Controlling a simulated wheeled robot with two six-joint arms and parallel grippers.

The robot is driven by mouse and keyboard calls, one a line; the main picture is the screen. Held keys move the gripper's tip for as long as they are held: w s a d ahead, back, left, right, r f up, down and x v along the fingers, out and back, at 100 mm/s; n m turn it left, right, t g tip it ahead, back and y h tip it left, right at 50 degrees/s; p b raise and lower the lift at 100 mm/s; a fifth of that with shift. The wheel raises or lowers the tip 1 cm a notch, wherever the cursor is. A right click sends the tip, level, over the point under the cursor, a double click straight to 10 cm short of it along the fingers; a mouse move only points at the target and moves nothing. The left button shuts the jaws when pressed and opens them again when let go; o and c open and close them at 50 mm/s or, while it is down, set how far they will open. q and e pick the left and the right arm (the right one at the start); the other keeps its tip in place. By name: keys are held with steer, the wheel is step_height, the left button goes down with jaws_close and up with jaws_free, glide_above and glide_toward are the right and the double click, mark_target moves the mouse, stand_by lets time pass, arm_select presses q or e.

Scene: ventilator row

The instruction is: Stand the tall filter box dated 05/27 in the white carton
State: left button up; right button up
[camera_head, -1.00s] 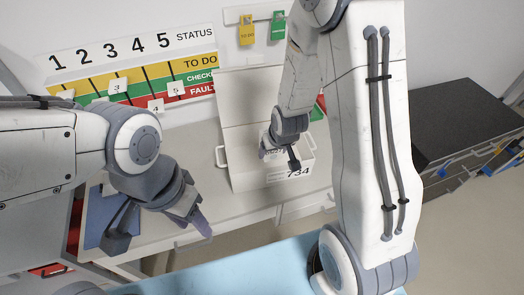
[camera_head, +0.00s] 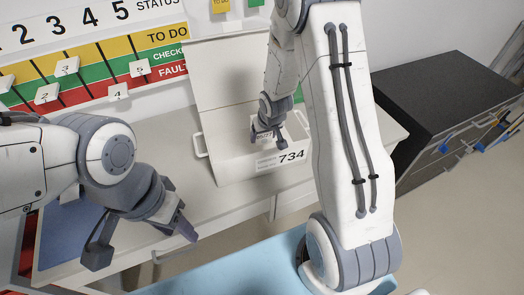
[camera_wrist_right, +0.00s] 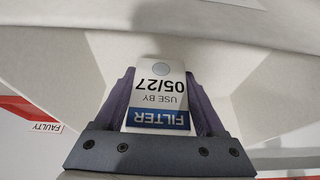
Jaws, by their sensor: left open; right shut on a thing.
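The white carton (camera_head: 233,170), marked 734 on its front, stands open on the bench with its tall lid raised behind. My right gripper (camera_head: 267,136) is at the carton's opening. In the right wrist view, that gripper (camera_wrist_right: 157,76) is shut on the white filter box (camera_wrist_right: 160,92), which has a blue FILTER band and reads USE BY 05/27. The text appears upside down there. Pale carton walls surround the box. Its far end and whether it touches the carton floor are hidden. My left gripper (camera_head: 142,243) is open and empty, left of the carton near the bench's front edge.
A status board (camera_head: 95,60) with numbered columns and white tags is on the wall at left. A dark-topped cabinet (camera_head: 445,95) stands at right. A pale blue surface (camera_head: 215,270) lies in front. The bench top right of the carton looks clear.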

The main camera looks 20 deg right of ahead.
mark_target(264, 143)
steer(key=shift+a+f, duration=0.1)
steer(key=shift+f, duration=2.05)
steer(key=shift+b, duration=0.3)
steer(key=shift+f, duration=0.2)
steer(key=o, duration=1.3)
steer(key=shift+r, duration=0.1)
